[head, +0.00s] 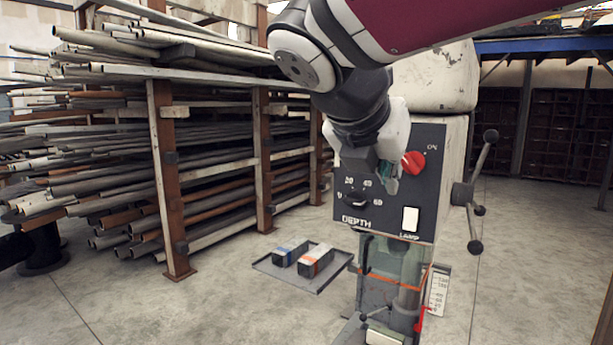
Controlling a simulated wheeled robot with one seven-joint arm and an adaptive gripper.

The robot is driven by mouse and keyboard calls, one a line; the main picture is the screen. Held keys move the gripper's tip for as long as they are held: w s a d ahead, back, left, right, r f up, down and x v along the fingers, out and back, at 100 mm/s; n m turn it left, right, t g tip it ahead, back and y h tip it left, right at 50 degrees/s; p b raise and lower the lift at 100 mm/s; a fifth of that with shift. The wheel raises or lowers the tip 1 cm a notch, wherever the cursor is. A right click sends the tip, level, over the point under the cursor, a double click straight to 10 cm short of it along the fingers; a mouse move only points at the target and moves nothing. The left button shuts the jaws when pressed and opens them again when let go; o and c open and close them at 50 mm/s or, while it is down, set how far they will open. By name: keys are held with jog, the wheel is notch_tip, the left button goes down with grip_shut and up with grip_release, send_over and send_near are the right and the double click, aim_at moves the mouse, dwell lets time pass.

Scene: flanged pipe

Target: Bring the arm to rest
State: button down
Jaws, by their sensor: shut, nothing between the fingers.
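My gripper (386,183) hangs below my arm's wrist, in front of the dark control panel (431,148) of a drill-press-like machine. It is small in the view and partly dark against the panel, and its fingers look closed with nothing held. My arm reaches in from the top right and hides part of the machine's upper body.
The panel has a depth dial (355,198) and a white lamp switch (410,219). A spoked handle (475,192) sticks out at the machine's right. A tray (317,284) with two boxes lies on the floor. A pipe rack (165,180) fills the left. Floor (535,250) is clear at right.

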jog(key=s+d+f+m+g+y, duration=0.1)
jog(key=s+d+f+m+y, duration=0.1)
jog(key=s+f+m, duration=0.6)
jog(key=s+d+f+m+g+y, duration=0.1)
jog(key=s+d+f+m+y, duration=0.2)
jog(key=s+f+m, duration=0.6)
jog(key=s+m+y, duration=0.1)
jog(key=m, duration=1)
jog(key=shift+s+d+f+m+g, duration=0.15)
jog(key=shift+d+m+g, duration=0.05)
jog(key=shift+m+g, duration=0.2)
